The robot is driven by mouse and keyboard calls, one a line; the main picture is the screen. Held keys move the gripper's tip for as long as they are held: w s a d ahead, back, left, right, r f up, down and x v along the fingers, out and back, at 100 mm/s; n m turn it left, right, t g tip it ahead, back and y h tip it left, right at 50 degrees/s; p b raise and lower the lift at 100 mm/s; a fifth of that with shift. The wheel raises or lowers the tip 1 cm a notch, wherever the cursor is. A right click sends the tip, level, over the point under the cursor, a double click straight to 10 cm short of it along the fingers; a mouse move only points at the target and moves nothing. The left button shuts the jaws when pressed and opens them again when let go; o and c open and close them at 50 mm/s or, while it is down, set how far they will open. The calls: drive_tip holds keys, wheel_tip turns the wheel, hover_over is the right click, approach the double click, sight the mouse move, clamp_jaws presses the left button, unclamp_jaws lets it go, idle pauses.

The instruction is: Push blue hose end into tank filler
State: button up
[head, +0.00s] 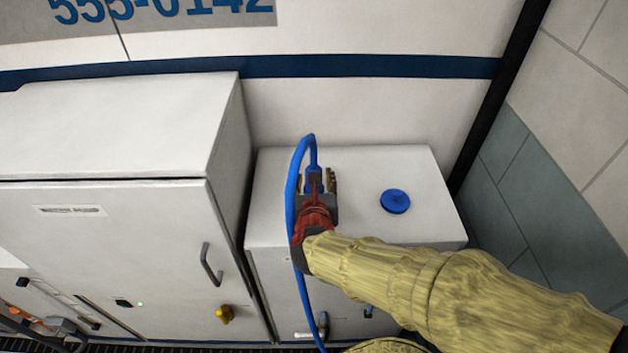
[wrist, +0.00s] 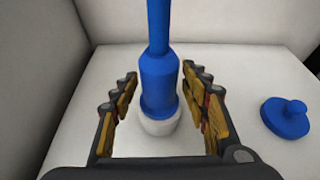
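The blue hose end (wrist: 159,88) stands upright with its lower end at the white tank filler (wrist: 160,126) in the wrist view. How deep it sits inside the filler is hidden. My gripper (wrist: 158,76) is open, with one finger on each side of the hose end and a visible gap to each. In the head view my gripper (head: 320,184) is over the left part of the white tank top (head: 365,165), and the hose end (head: 313,174) shows partly behind it. The filler is hidden there.
A blue cap (head: 395,201) lies on the tank top to the right. The blue hose (head: 293,195) arches up and hangs down the tank's front. A taller white cabinet (head: 110,240) stands left. The van wall (head: 370,110) is behind, and a tiled wall (head: 560,140) is right.

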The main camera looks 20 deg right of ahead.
drive_tip(key=shift+o, duration=0.4)
drive_tip(key=shift+s+a+r, duration=0.2)
drive_tip(key=shift+s, duration=0.2)
drive_tip(key=v, duration=1.1)
drive_tip(key=shift+f, duration=0.1)
